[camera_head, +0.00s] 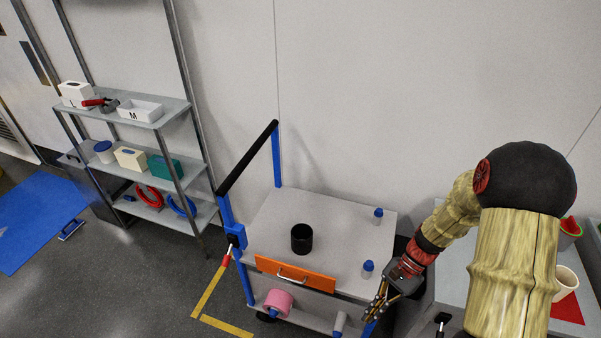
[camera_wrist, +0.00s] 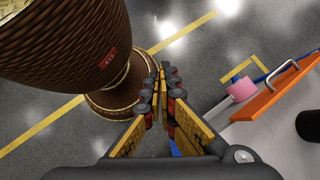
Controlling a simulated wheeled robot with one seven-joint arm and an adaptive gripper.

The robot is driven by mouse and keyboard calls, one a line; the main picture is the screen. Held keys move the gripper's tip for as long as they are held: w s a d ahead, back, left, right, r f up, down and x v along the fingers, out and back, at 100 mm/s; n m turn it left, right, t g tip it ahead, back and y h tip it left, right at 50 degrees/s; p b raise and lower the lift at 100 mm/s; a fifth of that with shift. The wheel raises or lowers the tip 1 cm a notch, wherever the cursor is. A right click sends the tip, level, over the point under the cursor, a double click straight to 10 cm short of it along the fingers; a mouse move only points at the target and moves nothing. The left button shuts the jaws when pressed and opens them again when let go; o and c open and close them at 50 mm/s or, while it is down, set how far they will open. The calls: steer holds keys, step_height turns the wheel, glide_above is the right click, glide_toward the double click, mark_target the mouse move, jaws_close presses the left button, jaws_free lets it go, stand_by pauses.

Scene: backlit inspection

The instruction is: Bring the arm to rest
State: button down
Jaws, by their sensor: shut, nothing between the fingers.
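My arm (camera_head: 515,260) comes in from the right of the head view, bent, with its forearm angled down to the left. My gripper (camera_head: 376,312) hangs at the front right corner of the cart, pointing down. In the head view it overlaps the cart's edge; I cannot tell whether it touches. In the wrist view the fingers of my gripper (camera_wrist: 164,75) are together with nothing between them, and floor shows beyond them.
The cart (camera_head: 335,215) bears a black cup (camera_head: 301,238) and two blue-capped bottles (camera_head: 367,269) (camera_head: 378,215). Its orange drawer (camera_head: 295,275) faces front. A pink roll (camera_head: 278,303) lies below. At right, a table (camera_head: 452,275) holds a white cup (camera_head: 568,284). Shelves (camera_head: 185,160) stand left.

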steer(key=s+r+n+t+h, duration=0.2)
steer(key=r+n+t, duration=0.1)
steer(key=r, duration=0.7)
steer(key=s+r+n+t+h, duration=0.2)
steer(key=s+r+n+t, duration=0.1)
steer(key=r, duration=0.8)
steer(key=s+r+n+t+h, duration=0.2)
steer(key=r+n+t, duration=0.2)
steer(key=r, duration=0.6)
steer(key=shift+s+a+r+t, duration=0.2)
steer(key=shift+s+a+t, duration=0.05)
steer(key=shift+a+t, duration=0.15)
